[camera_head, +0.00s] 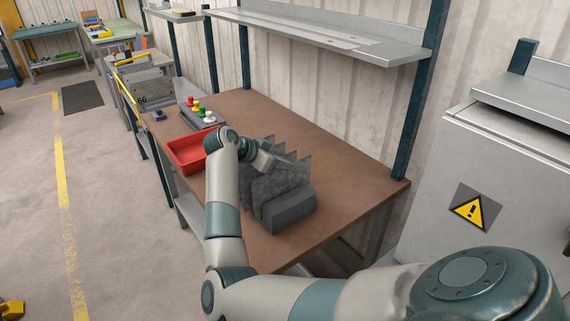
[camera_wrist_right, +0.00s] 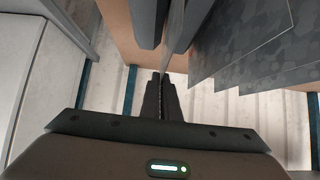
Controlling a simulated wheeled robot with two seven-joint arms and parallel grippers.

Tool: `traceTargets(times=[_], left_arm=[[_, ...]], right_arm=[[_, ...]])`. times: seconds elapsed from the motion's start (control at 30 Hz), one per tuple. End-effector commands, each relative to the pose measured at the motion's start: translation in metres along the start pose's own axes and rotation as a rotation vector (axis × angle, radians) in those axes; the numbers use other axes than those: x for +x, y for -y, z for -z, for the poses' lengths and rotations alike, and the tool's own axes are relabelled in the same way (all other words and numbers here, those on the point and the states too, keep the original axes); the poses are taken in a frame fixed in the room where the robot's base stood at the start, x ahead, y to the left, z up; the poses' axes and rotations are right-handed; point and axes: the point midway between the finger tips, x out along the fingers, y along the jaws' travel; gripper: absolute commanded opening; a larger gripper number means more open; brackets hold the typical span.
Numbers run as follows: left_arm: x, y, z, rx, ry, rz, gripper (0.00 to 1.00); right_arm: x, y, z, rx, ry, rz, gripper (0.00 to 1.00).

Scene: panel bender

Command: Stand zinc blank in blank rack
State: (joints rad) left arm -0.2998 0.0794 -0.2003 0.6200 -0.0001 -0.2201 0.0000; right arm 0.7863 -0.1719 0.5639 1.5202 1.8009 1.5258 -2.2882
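The blank rack (camera_head: 290,208) is a dark grey block on the brown bench, with several grey mottled zinc blanks (camera_head: 282,182) standing upright in it. My right gripper (camera_head: 272,163) is at the upper left part of the rack, beside the blanks. In the right wrist view its fingers (camera_wrist_right: 161,92) are nearly together, with a thin zinc blank (camera_wrist_right: 177,30) seen edge-on between the tips. That blank runs up between two dark rack parts (camera_wrist_right: 146,22). Other blanks (camera_wrist_right: 245,45) stand to its right. How deep it sits in the slot cannot be told. My left gripper is not in view.
A red tray (camera_head: 187,160) lies left of the rack, partly behind my arm. A control box (camera_head: 203,117) with coloured buttons stands behind it. The brown bench (camera_head: 345,185) is clear right of the rack. A metal shelf (camera_head: 330,38) hangs above; a grey cabinet (camera_head: 500,190) stands right.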

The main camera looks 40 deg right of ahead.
Motion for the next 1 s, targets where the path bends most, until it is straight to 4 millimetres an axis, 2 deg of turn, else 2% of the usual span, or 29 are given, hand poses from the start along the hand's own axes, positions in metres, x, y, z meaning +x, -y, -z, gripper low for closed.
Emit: traceTargets(times=[1.0], left_arm=[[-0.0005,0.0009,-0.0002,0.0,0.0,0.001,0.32]], right_arm=[[0.0057,0.0001,-0.0072,-0.001,-0.001,0.001,0.0]])
